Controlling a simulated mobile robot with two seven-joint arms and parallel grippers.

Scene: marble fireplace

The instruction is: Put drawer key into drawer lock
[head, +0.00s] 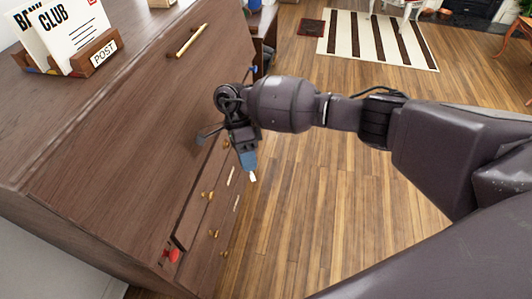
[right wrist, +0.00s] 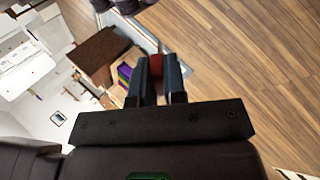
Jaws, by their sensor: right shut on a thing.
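My right gripper (head: 250,168) hangs beside the front of the brown wooden drawer cabinet (head: 115,120), fingers pointing down. In the right wrist view its two dark fingers (right wrist: 157,80) are close together, shut on a small red thing (right wrist: 157,66), which I take to be the drawer key; its shape is mostly hidden. In the head view a small pale tip shows at the fingers' end. A red piece (head: 174,255) shows low on the cabinet front, near its front edge; I cannot tell whether it is the lock. My left gripper is not in view.
Drawers with gold knobs (head: 208,194) run down the cabinet front below the gripper. A letter holder marked POST (head: 103,54) and a gold-handled bar (head: 191,40) are on the cabinet's upper part. Open wooden floor (head: 310,200) lies to the right, with a striped rug (head: 380,40) beyond.

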